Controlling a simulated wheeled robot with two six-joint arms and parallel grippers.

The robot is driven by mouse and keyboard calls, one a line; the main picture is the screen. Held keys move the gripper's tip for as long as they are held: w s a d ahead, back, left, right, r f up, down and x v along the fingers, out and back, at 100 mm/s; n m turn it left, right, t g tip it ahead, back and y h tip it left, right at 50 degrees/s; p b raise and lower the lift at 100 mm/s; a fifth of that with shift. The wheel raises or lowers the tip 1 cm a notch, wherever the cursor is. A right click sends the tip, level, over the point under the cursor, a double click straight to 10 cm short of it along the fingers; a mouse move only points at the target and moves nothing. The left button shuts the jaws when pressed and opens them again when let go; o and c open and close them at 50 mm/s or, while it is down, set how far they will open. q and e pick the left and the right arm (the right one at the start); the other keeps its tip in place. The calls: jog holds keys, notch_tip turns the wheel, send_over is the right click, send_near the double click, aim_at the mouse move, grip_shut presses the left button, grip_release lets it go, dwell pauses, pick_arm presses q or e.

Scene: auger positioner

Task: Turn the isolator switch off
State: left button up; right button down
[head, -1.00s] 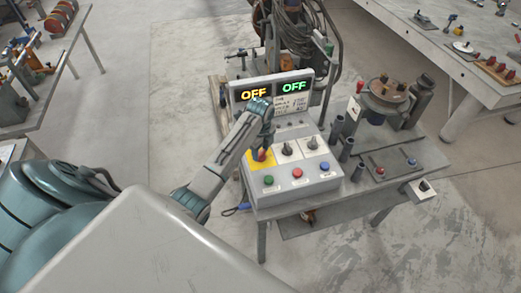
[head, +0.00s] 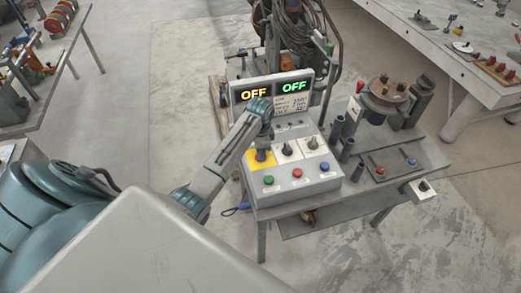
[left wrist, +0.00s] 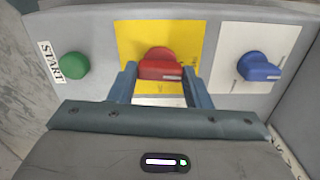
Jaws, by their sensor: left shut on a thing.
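The red rotary switch (left wrist: 160,66) on a yellow plate (left wrist: 130,35), apparently the isolator, sits on the sloped control box (head: 300,200). In the left wrist view its handle lies crosswise, with a white mark toward the right end. My left gripper (left wrist: 160,85) is shut on this switch, with one finger at each end of the handle. In the head view my left gripper (head: 262,150) covers most of the switch above the yellow plate (head: 252,160). The display panel (head: 272,84) shows OFF in yellow and OFF in green. My right gripper is not in view.
A green START button (left wrist: 75,66) and a blue rotary switch (left wrist: 258,68) flank the held switch. Two dark knobs (head: 287,149) (head: 312,142) and red (head: 297,173) and blue buttons (head: 324,166) are on the box. Machinery stands to the right.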

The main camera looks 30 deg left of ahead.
pick_arm(q)
jog(key=shift+r+n, duration=0.1)
jog(key=shift+n, duration=0.5)
jog(key=o, duration=1)
jog(key=shift+w+r+b, duration=0.1)
jog(key=shift+r+b, duration=0.2)
jog(key=shift+r, duration=0.2)
notch_tip(320, 180, up, 7)
jog(key=shift+f+b, duration=0.1)
jog(key=shift+b, duration=1.1)
jog(key=shift+r+p, duration=1.5)
jog(key=shift+p, duration=0.05)
jog(key=shift+f, duration=0.1)
